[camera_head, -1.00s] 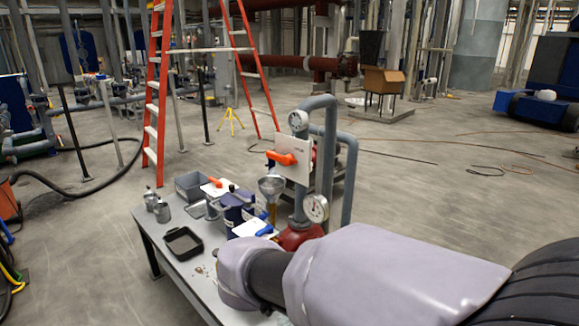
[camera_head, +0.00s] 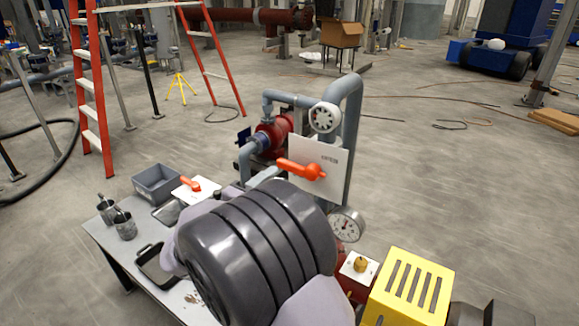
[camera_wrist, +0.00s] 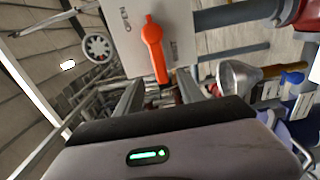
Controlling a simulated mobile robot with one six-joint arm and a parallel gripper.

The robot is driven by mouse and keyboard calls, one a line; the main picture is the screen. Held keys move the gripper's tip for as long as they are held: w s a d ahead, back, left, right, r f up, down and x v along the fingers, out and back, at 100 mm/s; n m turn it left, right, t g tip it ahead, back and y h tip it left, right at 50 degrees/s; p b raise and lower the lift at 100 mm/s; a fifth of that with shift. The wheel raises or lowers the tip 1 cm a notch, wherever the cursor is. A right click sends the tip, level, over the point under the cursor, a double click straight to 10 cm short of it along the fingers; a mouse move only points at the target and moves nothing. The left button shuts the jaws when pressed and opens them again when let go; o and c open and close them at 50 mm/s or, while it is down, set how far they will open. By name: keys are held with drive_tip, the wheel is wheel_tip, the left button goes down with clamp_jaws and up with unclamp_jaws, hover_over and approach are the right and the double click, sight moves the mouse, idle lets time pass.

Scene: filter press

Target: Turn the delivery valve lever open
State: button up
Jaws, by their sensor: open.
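An orange lever (camera_head: 300,170) sits on a white plate (camera_head: 327,152) fixed to the grey pipework. In the head view it lies nearly level, sloping slightly down to the right. The lever also shows in the wrist view (camera_wrist: 154,50), with its plate (camera_wrist: 118,42) behind it; OPEN is lettered on the plate's left part. My gripper (camera_wrist: 160,90) is open and empty. Its two fingers are apart, and the lever lies just beyond and between them, with no contact visible. In the head view my arm hides the gripper.
A handwheel (camera_head: 325,117) and a dial gauge (camera_head: 346,224) flank the plate. A second orange handle (camera_head: 190,184) lies on a white board on the table. A yellow slotted guard (camera_head: 408,288) stands at front right.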

sight(288, 168)
drive_tip(key=x, duration=0.9)
drive_tip(key=shift+w, duration=0.15)
clamp_jaws()
idle(1.0)
